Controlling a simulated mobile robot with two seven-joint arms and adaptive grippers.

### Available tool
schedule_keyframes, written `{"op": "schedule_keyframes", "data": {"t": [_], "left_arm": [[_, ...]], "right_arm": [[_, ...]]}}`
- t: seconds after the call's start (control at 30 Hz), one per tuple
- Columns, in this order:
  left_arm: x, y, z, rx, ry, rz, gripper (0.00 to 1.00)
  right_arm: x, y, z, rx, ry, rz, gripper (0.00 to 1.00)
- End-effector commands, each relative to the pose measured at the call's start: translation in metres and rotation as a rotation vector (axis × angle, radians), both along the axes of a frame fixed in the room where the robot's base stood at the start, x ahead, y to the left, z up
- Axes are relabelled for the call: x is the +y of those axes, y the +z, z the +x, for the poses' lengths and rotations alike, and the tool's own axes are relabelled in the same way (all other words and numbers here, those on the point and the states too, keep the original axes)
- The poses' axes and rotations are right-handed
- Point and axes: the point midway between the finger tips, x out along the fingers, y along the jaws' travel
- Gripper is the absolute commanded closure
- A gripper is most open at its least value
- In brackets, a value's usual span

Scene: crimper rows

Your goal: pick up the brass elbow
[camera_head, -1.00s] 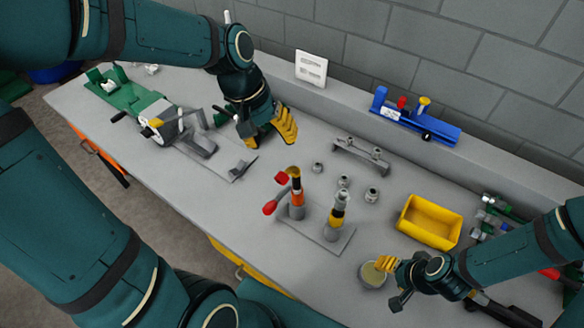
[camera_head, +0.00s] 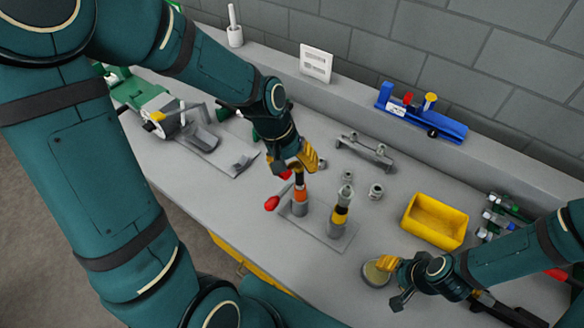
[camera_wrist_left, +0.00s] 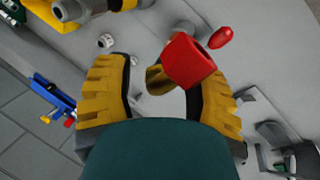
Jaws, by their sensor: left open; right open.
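The brass elbow (camera_wrist_left: 157,80) shows in the left wrist view between the two yellow fingers, next to a red block (camera_wrist_left: 187,60). In the head view my left gripper (camera_head: 296,164) is over the top of the orange-and-black post (camera_head: 300,195) and hides the elbow there. This gripper is open, with its fingers on either side of the elbow and a gap visible beside it. My right gripper (camera_head: 390,276) is open at the lower right, by a round dish (camera_head: 374,275). I cannot tell whether it touches the dish.
A second post with a yellow band (camera_head: 340,214) stands close by on the same grey plate (camera_head: 318,238). A red-tipped handle (camera_head: 272,203) sticks out left. Small metal fittings (camera_head: 376,191), a grey rack (camera_head: 366,150) and a yellow bin (camera_head: 435,222) lie to the right.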

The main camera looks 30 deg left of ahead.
Motion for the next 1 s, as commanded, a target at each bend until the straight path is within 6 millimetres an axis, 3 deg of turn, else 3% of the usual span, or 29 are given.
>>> {"op": "schedule_keyframes", "data": {"t": [0.17,0.3,0.33,0.87,1.0], "left_arm": [[0.000,0.001,0.000,-0.001,0.000,0.000,0.46],[0.000,0.001,0.000,-0.001,0.000,0.000,0.95],[0.000,0.001,0.000,-0.001,0.000,0.000,1.00],[0.000,0.000,-0.001,0.003,0.000,0.000,1.00],[0.000,0.010,0.000,0.001,0.000,0.000,1.00]], "right_arm": [[0.000,0.000,0.000,0.000,0.000,0.000,0.43],[0.000,0.000,0.000,0.000,0.000,0.000,0.43],[0.000,0.000,0.000,0.000,0.000,0.000,0.43],[0.000,0.000,0.000,0.000,0.000,0.000,0.43],[0.000,0.002,0.000,0.000,0.000,0.000,0.43]]}}
